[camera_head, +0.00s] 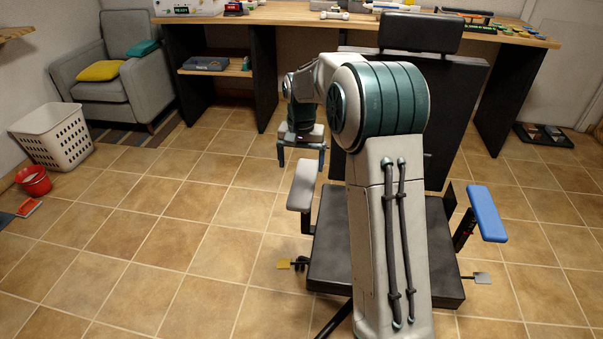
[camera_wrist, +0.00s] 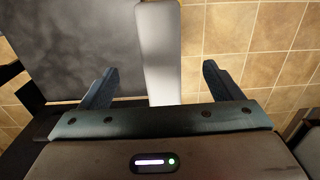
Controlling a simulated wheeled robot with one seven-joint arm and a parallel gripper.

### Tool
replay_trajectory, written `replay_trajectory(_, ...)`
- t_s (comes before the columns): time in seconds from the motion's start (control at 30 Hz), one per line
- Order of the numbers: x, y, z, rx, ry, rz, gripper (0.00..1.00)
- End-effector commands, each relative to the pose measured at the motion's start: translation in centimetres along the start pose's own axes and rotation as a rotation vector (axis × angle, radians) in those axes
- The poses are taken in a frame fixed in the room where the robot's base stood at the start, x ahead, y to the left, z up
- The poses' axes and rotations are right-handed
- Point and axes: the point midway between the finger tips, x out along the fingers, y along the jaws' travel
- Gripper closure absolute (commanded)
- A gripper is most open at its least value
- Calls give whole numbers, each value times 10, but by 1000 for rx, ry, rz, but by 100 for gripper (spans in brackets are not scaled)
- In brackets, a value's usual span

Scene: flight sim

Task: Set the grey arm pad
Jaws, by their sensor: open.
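The grey arm pad (camera_head: 302,185) is on the left side of a black chair (camera_head: 330,262), on a dark post. In the wrist view the pad (camera_wrist: 159,45) runs away from the camera, its near end between my two fingers in the picture. My gripper (camera_head: 302,160) is open beside the far end of the pad, fingers pointing down in the head view. In the wrist view my gripper (camera_wrist: 165,88) shows clear gaps on both sides of the pad. A blue arm pad (camera_head: 487,213) is on the chair's right side. My arm hides part of the seat and backrest.
The chair's tall backrest (camera_head: 460,100) stands in front of a wooden desk (camera_head: 290,15). A yellow-ended lever (camera_head: 285,264) and a grey-ended lever (camera_head: 482,278) stick out low beside the seat. Tiled floor to the left is clear up to a white basket (camera_head: 52,136).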

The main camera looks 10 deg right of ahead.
Motion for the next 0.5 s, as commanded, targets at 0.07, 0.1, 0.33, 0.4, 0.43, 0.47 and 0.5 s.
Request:
replay_trajectory(0.07, -15, 0, 0, -1, 3, -1, 15)
replay_trajectory(0.1, -19, 0, 0, -1, 2, -1, 15)
replay_trajectory(0.33, -31, 0, 0, -1, 0, 0, 15)
replay_trajectory(0.4, -31, 0, 0, -1, 0, 0, 15)
replay_trajectory(0.43, -31, 0, 0, -1, 0, 0, 15)
replay_trajectory(0.47, -31, 0, 0, -1, 0, 0, 15)
replay_trajectory(0.5, -30, 0, 0, -1, 0, 0, 15)
